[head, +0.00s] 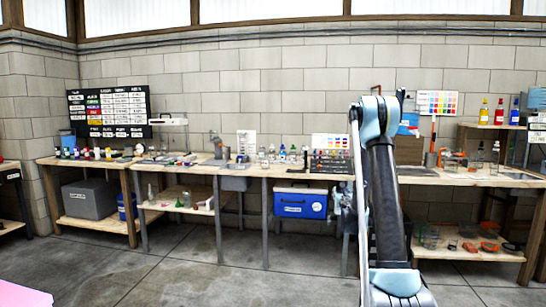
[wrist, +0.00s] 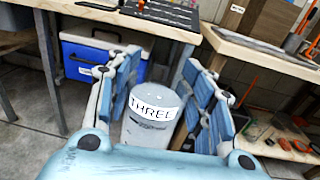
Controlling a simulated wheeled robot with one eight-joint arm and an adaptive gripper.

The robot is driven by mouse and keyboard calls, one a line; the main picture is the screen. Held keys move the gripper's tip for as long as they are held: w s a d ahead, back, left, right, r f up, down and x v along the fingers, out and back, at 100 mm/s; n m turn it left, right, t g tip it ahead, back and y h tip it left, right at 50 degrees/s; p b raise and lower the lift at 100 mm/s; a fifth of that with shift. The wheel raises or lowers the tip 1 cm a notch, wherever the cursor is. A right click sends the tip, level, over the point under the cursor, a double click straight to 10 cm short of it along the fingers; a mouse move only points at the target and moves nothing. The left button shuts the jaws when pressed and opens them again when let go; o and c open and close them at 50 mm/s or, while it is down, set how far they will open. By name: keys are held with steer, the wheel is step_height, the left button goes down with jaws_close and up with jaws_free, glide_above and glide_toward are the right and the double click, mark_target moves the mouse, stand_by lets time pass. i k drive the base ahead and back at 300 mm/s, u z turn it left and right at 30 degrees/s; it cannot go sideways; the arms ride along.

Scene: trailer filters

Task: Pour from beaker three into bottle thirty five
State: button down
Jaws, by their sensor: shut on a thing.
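Beaker three (wrist: 150,122), a pale grey-white vessel with a white band reading "THREE", is between the fingers of my gripper (wrist: 160,105) in the wrist view. My gripper is shut on it, with blue-padded fingers on both sides. The beaker is held in front of the bench, apart from the worktop.
A long wooden workbench (head: 240,172) runs along the block wall. A blue cooler (head: 300,202) sits below it and also shows in the wrist view (wrist: 90,60). Red, yellow and blue bottles stand on a shelf (head: 490,126) at the right. The concrete floor (head: 200,265) in front is clear.

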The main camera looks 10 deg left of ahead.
mark_target(265, 158)
steer(key=i, duration=0.85)
steer(key=u, duration=0.05)
